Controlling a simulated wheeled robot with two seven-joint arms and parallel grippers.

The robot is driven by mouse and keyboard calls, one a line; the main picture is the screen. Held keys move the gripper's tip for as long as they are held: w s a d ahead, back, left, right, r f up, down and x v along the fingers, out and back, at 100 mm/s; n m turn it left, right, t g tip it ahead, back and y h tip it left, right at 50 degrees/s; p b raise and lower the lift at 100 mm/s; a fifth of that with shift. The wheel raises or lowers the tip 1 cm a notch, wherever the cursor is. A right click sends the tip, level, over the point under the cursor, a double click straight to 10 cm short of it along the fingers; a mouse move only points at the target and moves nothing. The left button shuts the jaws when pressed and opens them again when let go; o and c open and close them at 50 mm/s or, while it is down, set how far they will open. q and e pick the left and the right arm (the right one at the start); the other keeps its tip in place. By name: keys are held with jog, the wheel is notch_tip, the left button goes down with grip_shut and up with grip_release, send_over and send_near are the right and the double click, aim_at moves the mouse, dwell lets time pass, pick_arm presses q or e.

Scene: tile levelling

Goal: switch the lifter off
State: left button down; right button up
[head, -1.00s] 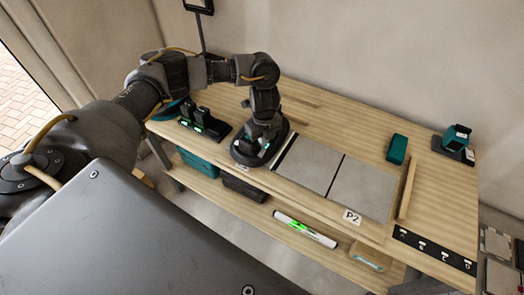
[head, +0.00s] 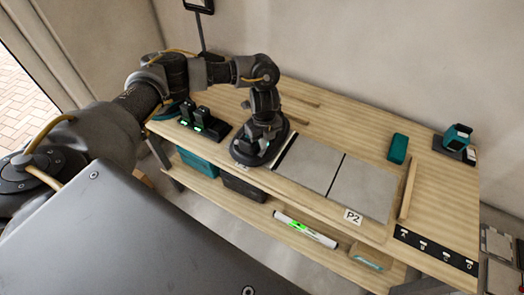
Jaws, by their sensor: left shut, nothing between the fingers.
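The lifter (head: 246,153) is a dark round disc on the wooden table, beside the left edge of the pale tiles. My left gripper (head: 264,131) points down over it, shut and with nothing held. Its fingertips are at or just above the top of the lifter; I cannot tell whether they touch. The gripper hides much of the lifter's top, and I see no clear light on it. Two grey tiles, the left one (head: 307,163) and the right one (head: 362,187), lie side by side with a thin dark gap. My right gripper is not in view.
A charger with batteries (head: 207,125) stands left of the lifter. A teal block (head: 398,148) and a teal device on a dark base (head: 457,139) are at the right. A wooden strip (head: 408,190) borders the tiles. A lower shelf holds bins and a green-lit level (head: 304,229).

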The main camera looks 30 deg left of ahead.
pick_arm(q)
jog(key=shift+f+b, duration=0.3)
jog(key=shift+f, duration=0.2)
jog(key=shift+r, duration=0.15)
notch_tip(320, 180, up, 7)
jog(key=p, duration=0.7)
